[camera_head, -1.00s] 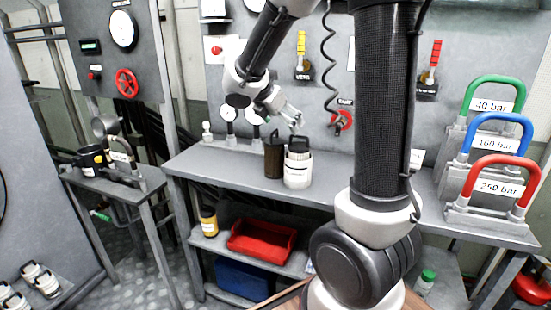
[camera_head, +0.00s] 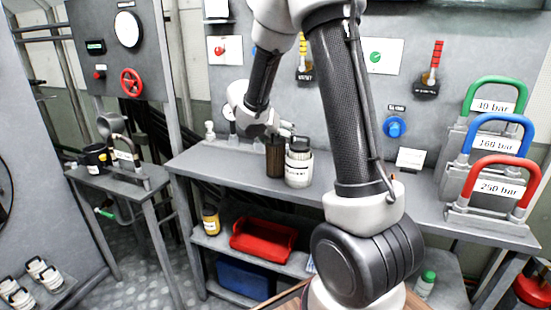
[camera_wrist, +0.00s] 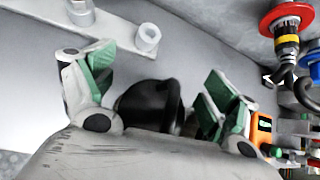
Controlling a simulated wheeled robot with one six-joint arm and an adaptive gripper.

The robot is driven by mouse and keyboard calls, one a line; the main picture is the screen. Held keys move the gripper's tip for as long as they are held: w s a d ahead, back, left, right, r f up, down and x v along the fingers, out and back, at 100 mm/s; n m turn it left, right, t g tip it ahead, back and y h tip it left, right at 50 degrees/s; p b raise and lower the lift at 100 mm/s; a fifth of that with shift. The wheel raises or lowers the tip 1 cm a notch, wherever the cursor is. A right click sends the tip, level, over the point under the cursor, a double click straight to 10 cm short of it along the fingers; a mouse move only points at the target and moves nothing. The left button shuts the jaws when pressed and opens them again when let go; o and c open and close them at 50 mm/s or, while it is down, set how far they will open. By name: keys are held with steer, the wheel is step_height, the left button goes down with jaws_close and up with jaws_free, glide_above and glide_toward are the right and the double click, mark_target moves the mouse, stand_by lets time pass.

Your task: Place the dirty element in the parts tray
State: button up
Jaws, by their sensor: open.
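The dirty element, a dark brown cylinder (camera_head: 275,160) with a black top, stands upright on the workbench in the head view. My gripper (camera_head: 285,130) is low over its top, with its fingers partly hidden. In the wrist view my gripper (camera_wrist: 157,78) is open, with green-padded fingers spread on either side of a dark round top with a handle (camera_wrist: 150,105), which appears to be the dirty element. I cannot tell whether the fingers touch it. A red tray (camera_head: 263,241), apparently the parts tray, sits empty on the shelf below the bench.
A white canister (camera_head: 299,168) with a black top stands close to the right of the dark cylinder. A yellow-brown bottle (camera_head: 210,222) stands left of the red tray, and a blue bin (camera_head: 243,279) lies below. Coloured-handled blocks (camera_head: 490,165) occupy the bench's right end.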

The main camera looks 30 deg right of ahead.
steer(key=c, duration=1.6)
